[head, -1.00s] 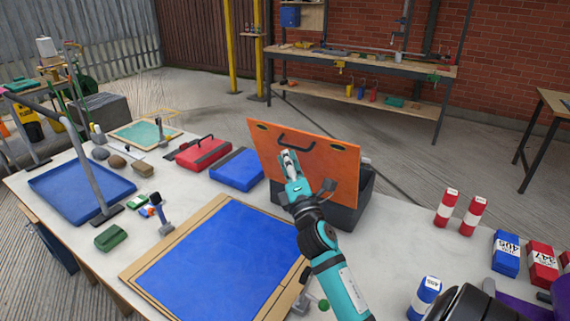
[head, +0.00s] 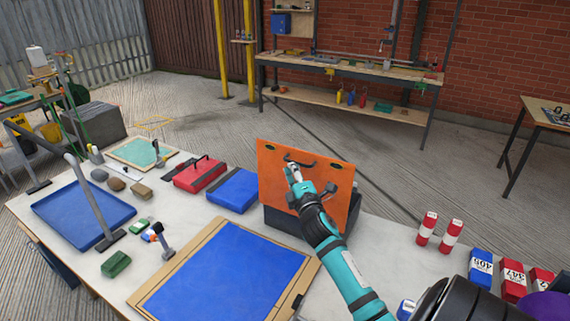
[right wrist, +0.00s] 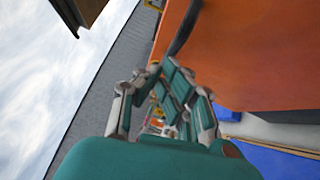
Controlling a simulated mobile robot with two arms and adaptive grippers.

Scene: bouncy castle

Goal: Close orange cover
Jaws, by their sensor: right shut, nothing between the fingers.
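The orange cover (head: 276,178) stands raised, close to upright, on a dark box (head: 284,222) on the table. A dark handle (head: 300,160) sits near its top edge. My right gripper (head: 293,171) is shut and empty, in front of the cover just below the handle. I cannot tell whether it touches. In the right wrist view the orange cover (right wrist: 255,55) fills the upper right, beside my fingers (right wrist: 165,80), with part of the dark handle (right wrist: 184,28) above them. My left gripper is not in view.
A blue case (head: 232,190) and a red case (head: 200,174) stand left of the box. A wood-framed blue panel (head: 225,278) lies in front. Red-and-white cans (head: 427,228) stand to the right. A blue tray (head: 75,207) is at the far left.

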